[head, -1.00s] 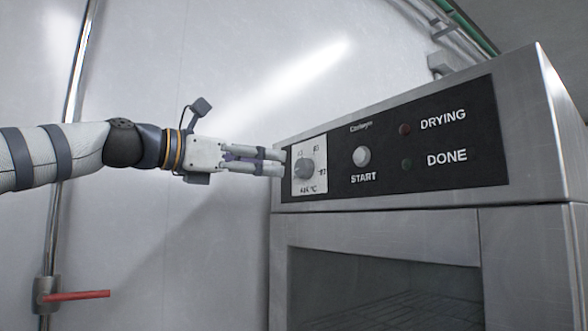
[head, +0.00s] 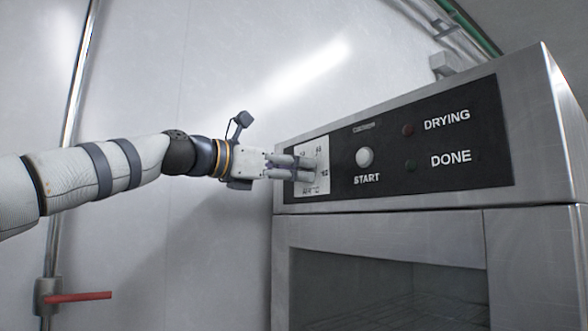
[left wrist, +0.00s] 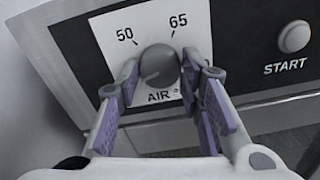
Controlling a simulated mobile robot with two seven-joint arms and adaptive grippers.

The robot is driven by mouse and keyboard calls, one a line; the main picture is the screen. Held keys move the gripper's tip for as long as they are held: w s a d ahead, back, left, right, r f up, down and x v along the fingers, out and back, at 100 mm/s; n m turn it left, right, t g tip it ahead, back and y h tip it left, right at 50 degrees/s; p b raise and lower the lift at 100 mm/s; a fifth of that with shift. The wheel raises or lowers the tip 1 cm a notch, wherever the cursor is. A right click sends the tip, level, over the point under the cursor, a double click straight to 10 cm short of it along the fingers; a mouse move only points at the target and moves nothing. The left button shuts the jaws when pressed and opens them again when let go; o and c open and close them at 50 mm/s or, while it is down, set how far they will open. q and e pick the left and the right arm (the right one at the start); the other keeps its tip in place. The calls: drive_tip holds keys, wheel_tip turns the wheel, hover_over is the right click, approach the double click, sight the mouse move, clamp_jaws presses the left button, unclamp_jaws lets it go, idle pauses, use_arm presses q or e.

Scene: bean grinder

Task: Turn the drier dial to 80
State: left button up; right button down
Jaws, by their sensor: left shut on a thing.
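The drier dial (left wrist: 160,66) is a round grey knob on a white plate (left wrist: 118,22) in the left wrist view. The marks 50 and 65 show above it and "AIR" below. Where the dial points cannot be told. My left gripper (head: 308,170) reaches the drier's front panel from the left in the head view and hides most of the dial there. In the left wrist view its fingers (left wrist: 160,73) lie on either side of the dial, shut on it. My right gripper is in neither view.
The drier (head: 395,235) has a white START button (head: 364,157) right of the dial, and DRYING (head: 407,130) and DONE (head: 410,166) lamps further right. A pipe with a red lever (head: 80,297) stands at the left wall.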

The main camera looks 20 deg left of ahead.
use_arm(q)
drive_tip(key=shift+m, duration=0.3)
drive_tip(key=m, duration=0.4)
drive_tip(key=shift+m, duration=0.4)
drive_tip(key=m, duration=1)
drive_tip(key=shift+m, duration=0.4)
drive_tip(key=m+b, duration=0.1)
drive_tip(key=m, duration=2.4)
drive_tip(key=shift+r+m, duration=0.15)
drive_tip(key=shift+m, duration=0.15)
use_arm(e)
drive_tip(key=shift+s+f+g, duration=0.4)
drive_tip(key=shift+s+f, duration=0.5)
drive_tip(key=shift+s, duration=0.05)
